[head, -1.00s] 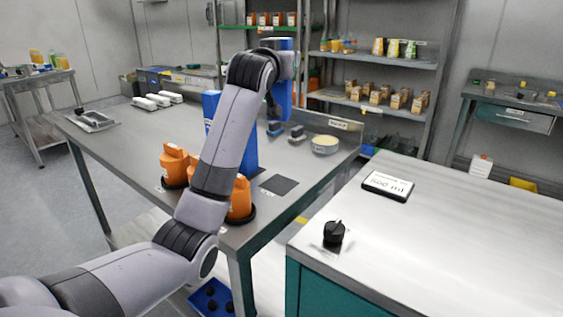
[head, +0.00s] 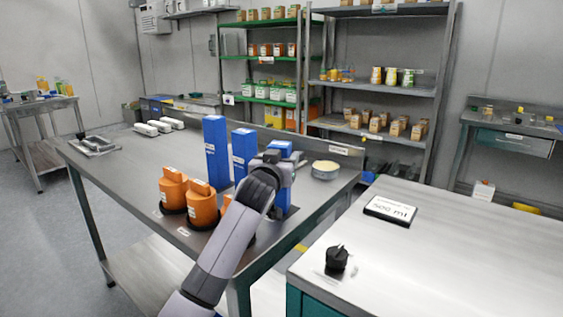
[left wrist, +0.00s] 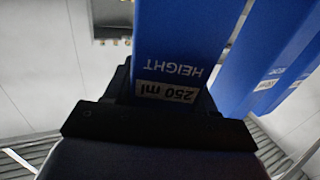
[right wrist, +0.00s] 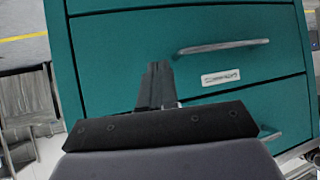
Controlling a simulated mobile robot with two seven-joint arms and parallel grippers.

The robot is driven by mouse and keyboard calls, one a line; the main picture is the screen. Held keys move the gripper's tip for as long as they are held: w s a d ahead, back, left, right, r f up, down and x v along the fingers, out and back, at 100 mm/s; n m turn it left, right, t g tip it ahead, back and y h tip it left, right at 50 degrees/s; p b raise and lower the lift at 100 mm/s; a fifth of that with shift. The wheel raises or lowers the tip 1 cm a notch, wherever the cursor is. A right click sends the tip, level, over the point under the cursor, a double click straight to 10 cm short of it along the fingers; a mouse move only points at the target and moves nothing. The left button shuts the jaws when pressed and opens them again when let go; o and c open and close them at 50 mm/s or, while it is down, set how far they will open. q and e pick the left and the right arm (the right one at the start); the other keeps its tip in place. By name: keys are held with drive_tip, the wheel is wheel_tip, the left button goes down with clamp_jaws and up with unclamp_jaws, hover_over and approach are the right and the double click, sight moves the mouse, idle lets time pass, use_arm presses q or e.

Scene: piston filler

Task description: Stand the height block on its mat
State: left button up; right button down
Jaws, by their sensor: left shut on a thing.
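My left gripper (head: 283,170) is shut on a tall blue height block (head: 283,148), which stands upright over the right part of the steel table. In the left wrist view the held block (left wrist: 180,40) carries a label reading "HEIGHT 250 ml", seen upside down, between the fingers. My right gripper (right wrist: 155,85) looks shut and empty, in front of teal drawers.
Orange knob-topped parts (head: 173,190) stand near the table's front, close to my left arm. A round tub (head: 325,170) stands right of the held block. A bench (head: 450,240) at right bears a "500 ml" sign (head: 390,210) and a black knob (head: 337,259).

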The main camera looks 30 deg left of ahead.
use_arm(q)
drive_tip(key=shift+f, duration=0.2)
drive_tip(key=o, duration=1.2)
drive_tip(key=shift+s+r, duration=0.1)
drive_tip(key=v, duration=1.2)
